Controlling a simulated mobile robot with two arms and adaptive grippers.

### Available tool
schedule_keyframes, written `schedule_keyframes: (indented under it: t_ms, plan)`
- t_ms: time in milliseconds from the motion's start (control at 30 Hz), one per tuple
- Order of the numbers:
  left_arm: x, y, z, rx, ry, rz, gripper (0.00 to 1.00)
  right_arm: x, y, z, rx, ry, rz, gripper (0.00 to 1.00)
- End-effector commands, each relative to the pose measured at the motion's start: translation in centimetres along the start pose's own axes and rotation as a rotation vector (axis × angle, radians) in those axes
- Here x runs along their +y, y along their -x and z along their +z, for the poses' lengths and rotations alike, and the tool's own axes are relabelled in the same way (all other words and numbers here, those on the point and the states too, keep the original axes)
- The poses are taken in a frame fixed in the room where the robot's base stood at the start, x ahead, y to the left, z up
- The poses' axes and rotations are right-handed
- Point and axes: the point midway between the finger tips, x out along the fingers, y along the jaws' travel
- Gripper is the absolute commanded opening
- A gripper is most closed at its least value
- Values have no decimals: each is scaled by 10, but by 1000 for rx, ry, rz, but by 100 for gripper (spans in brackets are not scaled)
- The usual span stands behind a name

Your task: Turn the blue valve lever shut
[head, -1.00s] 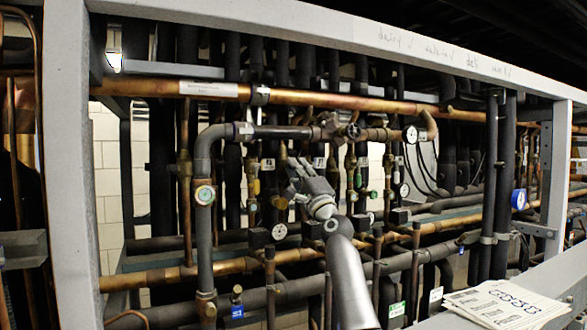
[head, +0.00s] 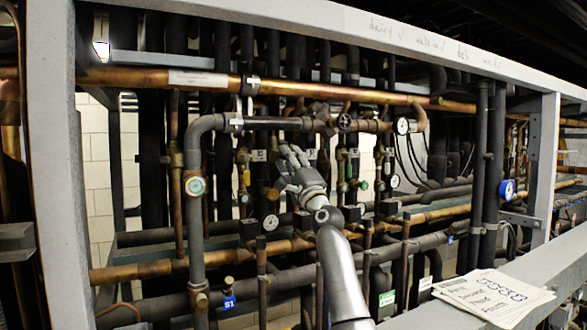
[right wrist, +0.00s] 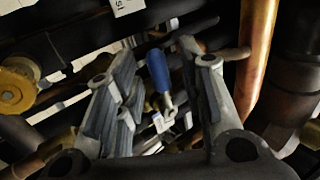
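The blue valve lever (right wrist: 157,70) shows in the right wrist view as a short blue handle with a metal stem below it. It lies between the two fingers of my right gripper (right wrist: 156,54), which are spread apart on either side of it. I see no clear contact between the fingers and the lever. In the head view my right gripper (head: 287,160) is among the pipes at the middle of the rack. I cannot make out the lever there; the gripper may hide it. My left gripper is not in view.
A copper pipe (right wrist: 258,50) runs close to the right of the gripper, and a yellow round fitting (right wrist: 16,86) is at the left. Pipes and gauges (head: 195,186) crowd the rack. A grey frame post (head: 57,170) stands at the left; papers (head: 490,296) lie at the lower right.

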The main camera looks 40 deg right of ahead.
Motion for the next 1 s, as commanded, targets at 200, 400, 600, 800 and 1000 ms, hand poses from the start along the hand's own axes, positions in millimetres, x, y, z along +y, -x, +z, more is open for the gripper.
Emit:
schedule_keyframes:
  t_ms: [200,400,600,800,1000]
  plan:
    - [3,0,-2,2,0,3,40,2,19,2,-3,0,0,36]
    - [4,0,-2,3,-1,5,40,2,51,1,-1,0,1,36]
    - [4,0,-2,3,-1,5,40,2,85,1,0,-1,2,36]
    - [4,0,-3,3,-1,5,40,2,110,0,0,-1,2,36]
    - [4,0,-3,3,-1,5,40,1,119,0,0,-1,1,36]
